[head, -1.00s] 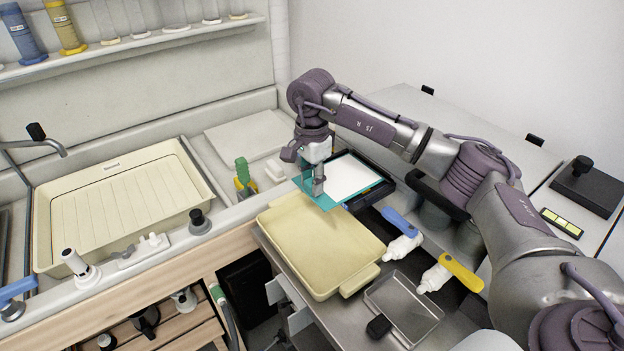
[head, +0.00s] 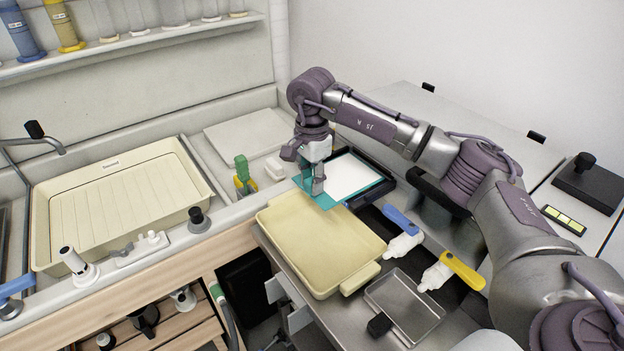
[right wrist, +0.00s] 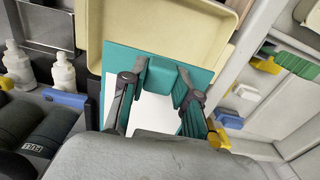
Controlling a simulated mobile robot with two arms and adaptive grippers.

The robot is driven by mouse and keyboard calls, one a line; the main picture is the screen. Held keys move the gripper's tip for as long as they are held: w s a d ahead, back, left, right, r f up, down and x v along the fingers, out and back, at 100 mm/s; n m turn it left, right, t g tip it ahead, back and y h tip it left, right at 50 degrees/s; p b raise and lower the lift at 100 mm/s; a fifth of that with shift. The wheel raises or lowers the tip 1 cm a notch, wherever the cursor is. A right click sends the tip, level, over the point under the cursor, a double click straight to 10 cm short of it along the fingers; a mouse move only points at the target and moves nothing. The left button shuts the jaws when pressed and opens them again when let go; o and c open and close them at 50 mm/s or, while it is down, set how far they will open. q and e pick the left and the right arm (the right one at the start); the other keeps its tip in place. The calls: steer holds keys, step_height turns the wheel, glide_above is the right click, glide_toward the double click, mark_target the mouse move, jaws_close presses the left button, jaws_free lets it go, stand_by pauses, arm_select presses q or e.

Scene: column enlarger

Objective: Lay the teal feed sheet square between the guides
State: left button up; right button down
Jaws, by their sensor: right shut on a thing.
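The teal feed sheet (head: 327,202) has a white rectangle (head: 350,175) on it and lies at an angle in the head view. Its near corner reaches toward the cream tray. A black frame (head: 385,170) borders its far and right sides; I cannot make out separate guides. My right gripper (head: 318,190) is over the sheet's near left part. In the right wrist view its fingers (right wrist: 162,76) are closed on a teal part of the sheet (right wrist: 119,60), and my wrist hides much of the rest. My left gripper is not in view.
A cream tray (head: 285,222) stands just in front of the sheet. A green and yellow clip-like item (head: 243,176) stands left of my gripper.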

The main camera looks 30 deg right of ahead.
steer(key=shift+f+b, duration=0.35)
steer(key=shift+f, duration=0.05)
stand_by(0.4)
steer(key=c, duration=0.8)
jaws_free()
steer(key=shift+r, duration=0.15)
steer(key=shift+r+p, duration=2.4)
steer(key=shift+r, duration=1.5)
step_height(320, 180, up, 12)
